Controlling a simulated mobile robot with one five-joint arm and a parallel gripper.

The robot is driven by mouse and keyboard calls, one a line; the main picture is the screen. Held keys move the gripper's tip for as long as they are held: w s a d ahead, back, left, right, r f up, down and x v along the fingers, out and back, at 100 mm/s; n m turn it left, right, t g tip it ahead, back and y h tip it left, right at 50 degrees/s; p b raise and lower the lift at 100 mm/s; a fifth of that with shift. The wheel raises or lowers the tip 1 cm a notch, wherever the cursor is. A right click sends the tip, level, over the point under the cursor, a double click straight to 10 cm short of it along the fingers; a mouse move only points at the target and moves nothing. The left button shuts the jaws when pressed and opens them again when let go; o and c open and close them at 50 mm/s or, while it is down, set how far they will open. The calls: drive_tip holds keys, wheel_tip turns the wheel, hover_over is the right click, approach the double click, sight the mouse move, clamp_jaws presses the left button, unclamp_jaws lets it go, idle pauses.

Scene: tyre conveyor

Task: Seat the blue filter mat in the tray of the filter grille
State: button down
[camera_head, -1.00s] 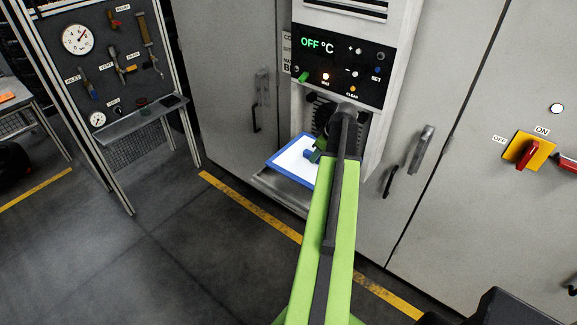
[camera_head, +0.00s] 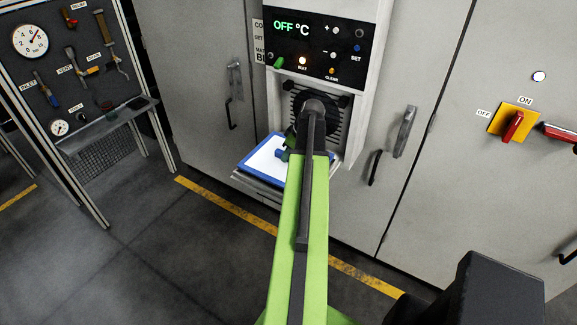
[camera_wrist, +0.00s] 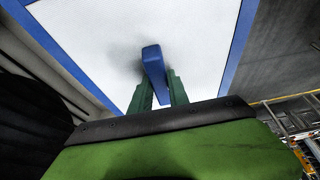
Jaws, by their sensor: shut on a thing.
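The filter mat (camera_head: 264,157) is a white panel with a blue rim and a blue grip tab. In the wrist view, the mat (camera_wrist: 200,45) fills the upper picture. My gripper (camera_wrist: 160,90) is shut on its blue tab (camera_wrist: 154,66). In the head view my gripper (camera_head: 287,152) is partly hidden by my arm. The mat lies roughly flat at the open tray (camera_head: 258,186) below the filter grille (camera_head: 336,125). The mat looks slightly skewed to the tray, and its far right part is hidden by my arm. I cannot tell whether it touches the tray.
A control panel (camera_head: 318,47) reading OFF °C is above the grille. Grey cabinet doors (camera_head: 190,80) with handles flank it. A red switch (camera_head: 513,126) is on the right. A tool board with gauges (camera_head: 75,55) and a shelf (camera_head: 108,124) stand at the left. The floor before the cabinet is clear.

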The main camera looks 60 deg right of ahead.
wheel_tip(320, 180, down, 4)
drive_tip(key=b, duration=0.3)
drive_tip(key=shift+r, duration=0.35)
drive_tip(key=shift+f, duration=0.1)
drive_tip(key=c, duration=1.7)
unclamp_jaws()
drive_tip(key=shift+f, duration=0.1)
drive_tip(key=o, duration=0.4)
drive_tip(key=shift+o, duration=0.2)
